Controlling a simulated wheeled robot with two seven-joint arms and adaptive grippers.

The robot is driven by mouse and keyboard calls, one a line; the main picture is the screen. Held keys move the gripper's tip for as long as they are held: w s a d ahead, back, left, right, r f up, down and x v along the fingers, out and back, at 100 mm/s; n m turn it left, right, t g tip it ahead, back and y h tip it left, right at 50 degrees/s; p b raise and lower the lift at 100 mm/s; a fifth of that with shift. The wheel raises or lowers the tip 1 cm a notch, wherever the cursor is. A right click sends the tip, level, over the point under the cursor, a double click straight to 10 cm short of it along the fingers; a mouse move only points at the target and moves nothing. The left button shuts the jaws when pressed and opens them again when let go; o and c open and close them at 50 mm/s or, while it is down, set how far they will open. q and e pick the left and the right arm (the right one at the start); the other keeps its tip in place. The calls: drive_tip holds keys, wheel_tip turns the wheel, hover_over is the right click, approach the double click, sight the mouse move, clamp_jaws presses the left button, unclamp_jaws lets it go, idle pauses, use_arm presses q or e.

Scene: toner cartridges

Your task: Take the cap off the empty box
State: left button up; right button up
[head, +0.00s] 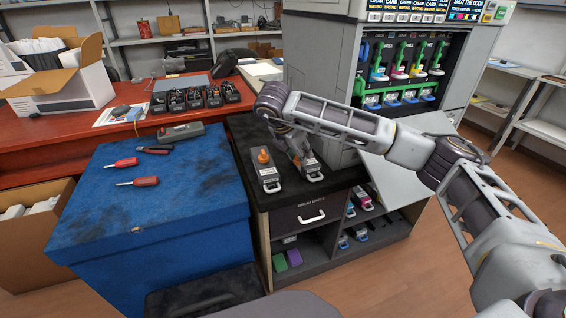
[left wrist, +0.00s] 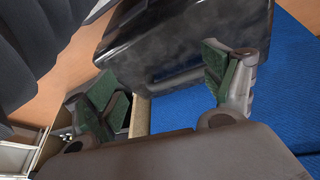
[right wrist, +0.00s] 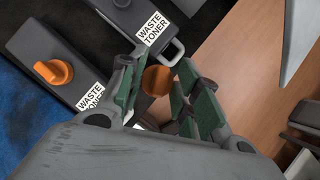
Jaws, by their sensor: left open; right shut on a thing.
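Two dark waste toner boxes lie side by side on the black cabinet top. The left box (head: 266,174) (right wrist: 40,45) has an orange cap (head: 263,156) (right wrist: 53,72) on it. The right box (head: 312,169) (right wrist: 118,28) shows a label and end handle; a grey spot, perhaps its opening, shows at the picture's top edge. My right gripper (head: 298,153) (right wrist: 160,88) is shut on a second orange cap (right wrist: 157,80), which looks apart from the box; the head view hides this cap. My left gripper (left wrist: 165,92) is open and empty, outside the head view. Which box is empty I cannot tell.
A blue crate (head: 190,235) with screwdrivers and tools on top stands left of the cabinet (head: 330,240). The printer (head: 335,60) stands behind with its bay open. A red desk (head: 60,148) holds several cartridges. A black bin (left wrist: 185,40) is near my left gripper.

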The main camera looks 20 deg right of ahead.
drive_tip(key=shift+m, duration=0.4)
drive_tip(key=shift+f, duration=0.1)
drive_tip(key=b, duration=0.1)
hover_over(302, 183)
drive_tip(key=s+a, duration=0.1)
drive_tip(key=a, duration=0.1)
drive_tip(key=shift+f, duration=2.35)
drive_tip(key=shift+f+b, duration=0.7)
drive_tip(key=shift+f, duration=1.85)
use_arm(q)
wheel_tip(302, 183, down, 6)
drive_tip(key=d+t, duration=0.1)
drive_tip(key=shift+w+d+h, duration=0.3)
drive_tip(key=shift+w+h, duration=0.05)
drive_tip(key=shift+h, duration=0.05)
drive_tip(key=shift+r, duration=0.15)
